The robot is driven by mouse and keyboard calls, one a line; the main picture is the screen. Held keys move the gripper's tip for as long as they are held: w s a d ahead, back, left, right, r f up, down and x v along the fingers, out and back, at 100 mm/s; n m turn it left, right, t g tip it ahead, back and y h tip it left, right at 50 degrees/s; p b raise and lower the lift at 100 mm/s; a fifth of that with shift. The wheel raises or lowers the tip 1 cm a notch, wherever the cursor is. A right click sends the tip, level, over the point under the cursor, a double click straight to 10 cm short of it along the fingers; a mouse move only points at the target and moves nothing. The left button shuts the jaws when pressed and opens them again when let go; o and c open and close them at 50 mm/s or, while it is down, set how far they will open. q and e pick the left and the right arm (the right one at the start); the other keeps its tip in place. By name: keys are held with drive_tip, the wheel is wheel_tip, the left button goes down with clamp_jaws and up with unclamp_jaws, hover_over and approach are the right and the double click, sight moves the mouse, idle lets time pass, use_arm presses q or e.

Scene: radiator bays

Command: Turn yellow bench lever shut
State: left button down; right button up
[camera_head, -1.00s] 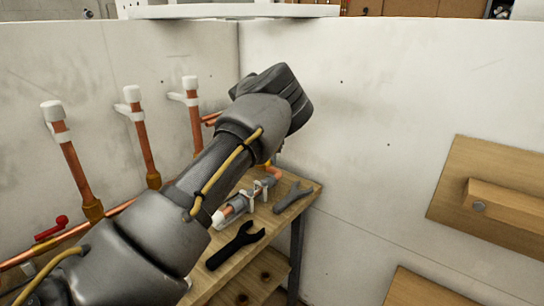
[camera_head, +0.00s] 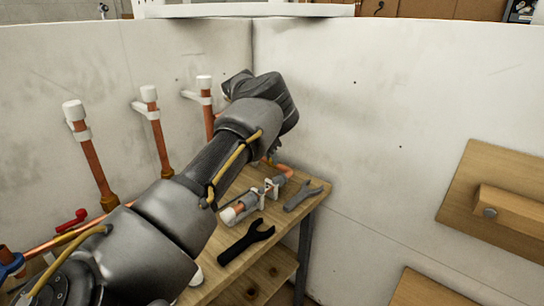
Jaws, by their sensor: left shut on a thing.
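The wooden bench (camera_head: 312,204) stands in the corner, with a copper pipe assembly (camera_head: 246,208) in white clips lying on it. A small bit of the yellow lever (camera_head: 268,161) shows at the pipe's far end, below my left wrist. My left arm crosses from lower left, and its dark gripper (camera_head: 275,148) points down there. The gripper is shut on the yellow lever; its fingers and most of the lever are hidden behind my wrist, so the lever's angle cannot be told. My right gripper is out of view.
A black wrench (camera_head: 246,242) and a grey wrench (camera_head: 302,195) lie on the bench. Upright copper pipes with white caps (camera_head: 74,110) line the left wall. A red lever (camera_head: 70,220) sits at lower left. Wooden boards (camera_head: 500,165) hang on the right wall.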

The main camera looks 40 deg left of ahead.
use_arm(q)
drive_tip(key=c, duration=1.3)
unclamp_jaws()
drive_tip(key=shift+o, duration=0.2)
drive_tip(key=v, duration=1)
drive_tip(key=shift+s+r, duration=0.2)
drive_tip(key=shift+r, duration=0.15)
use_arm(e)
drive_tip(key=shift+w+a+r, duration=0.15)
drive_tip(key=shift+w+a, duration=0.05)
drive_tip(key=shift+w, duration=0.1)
